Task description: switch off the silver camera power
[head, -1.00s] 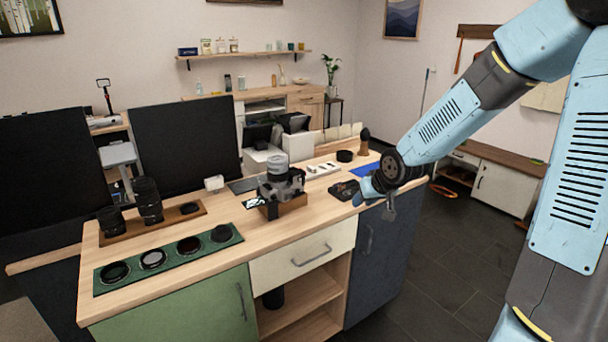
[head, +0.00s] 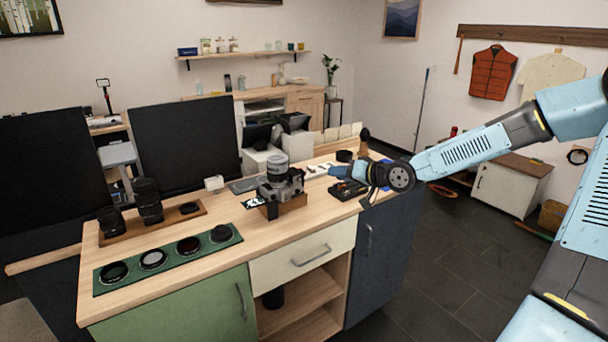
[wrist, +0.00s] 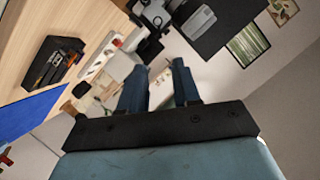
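The silver camera (head: 280,188) sits on a small wooden block (head: 291,205) near the middle of the counter, with a grey cylindrical part on top. Its power switch is too small to make out. My gripper (head: 334,172) is over the counter to the right of the camera, apart from it, with its fingers pointing left. In the wrist view my gripper (wrist: 158,76) has its two fingers apart with nothing between them. I cannot identify the camera for certain in the wrist view.
A black tool tray (head: 347,190) lies under my gripper and also shows in the wrist view (wrist: 55,62). A green lens tray (head: 168,258) and a wooden tray with lenses (head: 172,215) are at left. A dark monitor (head: 185,142) stands behind. Bare wood (head: 316,211) shows right of the block.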

